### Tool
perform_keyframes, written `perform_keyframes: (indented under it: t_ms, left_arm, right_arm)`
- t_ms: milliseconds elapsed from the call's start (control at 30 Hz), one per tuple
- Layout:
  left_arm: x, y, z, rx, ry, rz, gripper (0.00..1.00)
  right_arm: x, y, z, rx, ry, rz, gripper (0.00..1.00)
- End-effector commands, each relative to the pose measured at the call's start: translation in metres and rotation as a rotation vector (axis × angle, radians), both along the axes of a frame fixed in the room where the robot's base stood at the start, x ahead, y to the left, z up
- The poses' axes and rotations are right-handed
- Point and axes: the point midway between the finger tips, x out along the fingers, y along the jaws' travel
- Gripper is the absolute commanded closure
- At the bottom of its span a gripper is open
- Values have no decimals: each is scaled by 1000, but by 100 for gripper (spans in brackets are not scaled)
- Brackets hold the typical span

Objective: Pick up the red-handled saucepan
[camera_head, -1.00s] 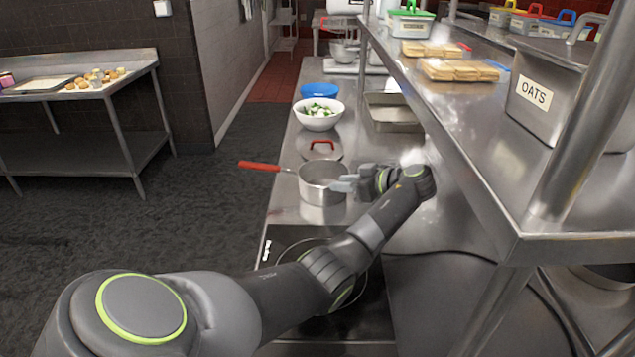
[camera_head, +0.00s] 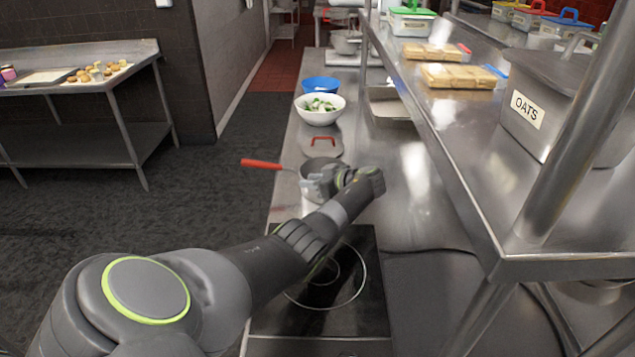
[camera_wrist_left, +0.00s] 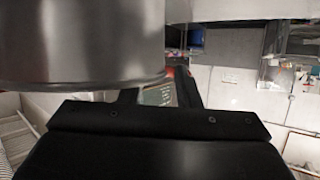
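The steel saucepan (camera_head: 318,166) stands on the metal counter, its red handle (camera_head: 262,164) pointing left over the counter's edge. My left gripper (camera_head: 312,187) is at the near side of the saucepan and hides much of its body. In the left wrist view, a steel wall (camera_wrist_left: 80,45), apparently the saucepan's, fills the upper left. The left gripper's fingers (camera_wrist_left: 157,95) are apart there with nothing visible between them. I cannot tell whether they touch the pan. My right gripper is in neither view.
A lid with a red grip (camera_head: 323,147) lies just behind the saucepan. A white bowl of food (camera_head: 320,117) and a blue bowl (camera_head: 321,85) stand farther back. A black cooktop (camera_head: 335,300) lies nearer. A metal shelf (camera_head: 455,150) overhangs the right side.

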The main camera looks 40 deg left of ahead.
Motion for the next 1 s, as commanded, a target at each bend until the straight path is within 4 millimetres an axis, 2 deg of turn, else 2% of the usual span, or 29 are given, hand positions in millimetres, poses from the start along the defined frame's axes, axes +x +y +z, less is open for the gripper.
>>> perform_keyframes:
  t_ms: [267, 500, 1000]
  left_arm:
    - [0, 3, -2, 0, -1, 0, 70]
    - [0, 2, -1, 0, 0, 0, 99]
    - [-1, 3, -2, 0, 2, 0, 100]
  right_arm:
    - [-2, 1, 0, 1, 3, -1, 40]
    - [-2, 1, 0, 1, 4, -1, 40]
    - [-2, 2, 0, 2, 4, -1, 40]
